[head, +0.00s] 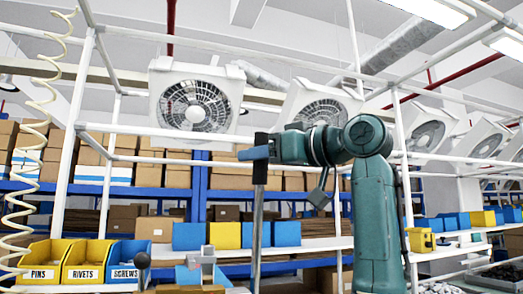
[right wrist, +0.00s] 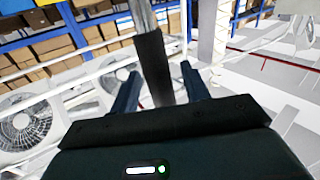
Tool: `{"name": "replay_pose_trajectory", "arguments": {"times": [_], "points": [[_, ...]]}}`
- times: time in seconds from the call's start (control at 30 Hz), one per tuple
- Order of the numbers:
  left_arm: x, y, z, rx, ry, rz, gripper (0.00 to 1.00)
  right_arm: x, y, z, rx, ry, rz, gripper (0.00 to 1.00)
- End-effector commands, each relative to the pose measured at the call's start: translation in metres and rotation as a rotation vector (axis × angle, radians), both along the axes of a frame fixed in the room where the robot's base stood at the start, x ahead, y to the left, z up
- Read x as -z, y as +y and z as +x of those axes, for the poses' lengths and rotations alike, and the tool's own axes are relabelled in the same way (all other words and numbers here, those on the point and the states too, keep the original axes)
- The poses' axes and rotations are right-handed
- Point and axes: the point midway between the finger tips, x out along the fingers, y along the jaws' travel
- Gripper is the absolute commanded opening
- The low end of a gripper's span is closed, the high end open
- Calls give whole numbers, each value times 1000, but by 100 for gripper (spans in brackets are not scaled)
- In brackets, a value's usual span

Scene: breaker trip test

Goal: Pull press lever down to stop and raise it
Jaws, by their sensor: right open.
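The press lever (head: 257,235) is a grey metal rod standing nearly upright in the head view, with a dark grip (head: 260,170) at its top. My right gripper (head: 253,152) is at the height of the grip, its arm reaching in from the right. In the right wrist view the dark grip (right wrist: 154,65) lies between the two spread fingers, with a visible gap to each. The right gripper (right wrist: 160,80) is open there. A grey metal part (head: 207,262), perhaps of the press, shows at the bottom of the head view. The lever's lower end is out of view. My left gripper is not in view.
Yellow and blue bins (head: 83,260) labelled pins, rivets and screws stand at the left. A dark ball knob (head: 142,261) is beside them. White frame posts (head: 68,190) and shelves of boxes are behind. A coiled hose (head: 38,120) hangs at far left.

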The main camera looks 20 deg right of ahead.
Motion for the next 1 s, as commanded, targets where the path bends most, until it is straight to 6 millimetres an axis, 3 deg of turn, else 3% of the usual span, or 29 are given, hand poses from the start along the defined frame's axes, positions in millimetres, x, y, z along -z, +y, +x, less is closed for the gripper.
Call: {"name": "replay_pose_trajectory", "arguments": {"times": [0.27,0.83,1.0], "points": [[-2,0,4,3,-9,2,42,0,1,2,0,0,0,46],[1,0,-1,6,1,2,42,0,1,1,0,-1,1,1],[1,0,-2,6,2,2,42,0,1,1,0,-1,1,0]]}}
